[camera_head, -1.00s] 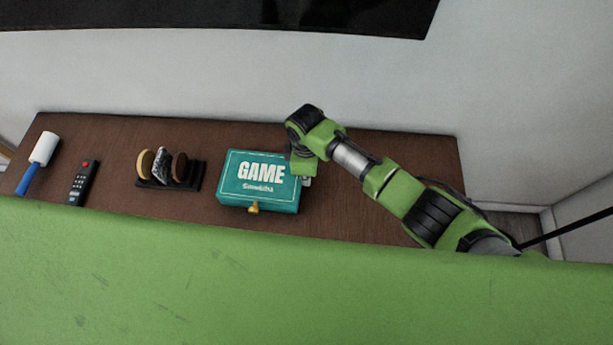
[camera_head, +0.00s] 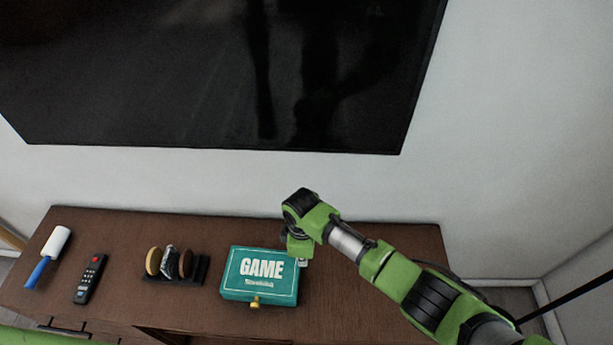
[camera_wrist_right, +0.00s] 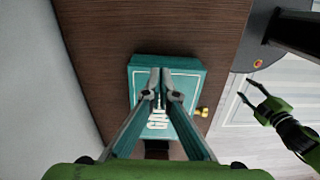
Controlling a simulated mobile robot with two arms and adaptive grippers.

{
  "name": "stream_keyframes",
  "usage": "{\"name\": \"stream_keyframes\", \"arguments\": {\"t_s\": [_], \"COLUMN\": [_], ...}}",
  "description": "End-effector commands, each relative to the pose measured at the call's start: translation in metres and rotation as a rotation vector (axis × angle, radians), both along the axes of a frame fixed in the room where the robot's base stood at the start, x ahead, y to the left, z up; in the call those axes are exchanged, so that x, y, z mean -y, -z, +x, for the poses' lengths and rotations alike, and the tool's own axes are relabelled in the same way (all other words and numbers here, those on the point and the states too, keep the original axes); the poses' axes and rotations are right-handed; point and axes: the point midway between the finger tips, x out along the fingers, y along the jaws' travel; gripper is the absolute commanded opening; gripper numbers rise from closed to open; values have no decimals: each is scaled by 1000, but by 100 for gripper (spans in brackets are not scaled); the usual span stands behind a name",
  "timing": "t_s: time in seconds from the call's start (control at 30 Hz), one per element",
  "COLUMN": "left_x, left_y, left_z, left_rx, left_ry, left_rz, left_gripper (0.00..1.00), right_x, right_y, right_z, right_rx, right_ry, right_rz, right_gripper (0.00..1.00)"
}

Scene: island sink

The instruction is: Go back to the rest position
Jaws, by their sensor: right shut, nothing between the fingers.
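My right arm reaches in from the lower right in the head view. My right gripper (camera_head: 303,262) is mostly hidden behind its wrist, at the right edge of a teal game box (camera_head: 260,293). In the right wrist view, its two fingers (camera_wrist_right: 161,92) are close together above the box (camera_wrist_right: 190,84), shut and empty. The box lies closed, with a yellow clasp on its front. My left gripper (camera_wrist_right: 247,92) shows at the right of the right wrist view, its fingers apart. It is not in the head view.
A brown cabinet (camera_head: 370,290) carries a lint roller (camera_head: 48,256), a remote (camera_head: 90,279) and a black rack (camera_head: 199,269) holding round discs. A large black screen (camera_head: 220,80) hangs on the wall behind. The cabinet top right of the box is clear, apart from my arm above it.

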Motion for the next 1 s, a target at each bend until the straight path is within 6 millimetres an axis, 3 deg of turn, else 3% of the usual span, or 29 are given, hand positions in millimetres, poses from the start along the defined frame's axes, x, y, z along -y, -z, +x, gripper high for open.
{"name": "stream_keyframes", "arguments": {"t_s": [0.17,0.27,0.43,0.57,0.67,1.0], "left_x": [1,1,2,2,2,1], "left_y": [1,1,1,1,0,0], "left_z": [0,0,0,0,0,0], "left_rx": [0,0,1,1,1,1], "left_ry": [0,0,0,0,0,-1], "left_rz": [-1,-1,-2,-2,-2,-1], "left_gripper": [41,41,41,41,41,41], "right_x": [-1,-8,-25,-18,3,128], "right_y": [1,2,-3,-16,-27,-68], "right_z": [-2,-14,-55,-82,-97,-144], "right_rx": [-2,-11,-34,-39,-29,80], "right_ry": [3,26,165,352,514,1024], "right_rz": [3,34,163,257,307,318], "right_gripper": [0,0,0,0,0,0]}}
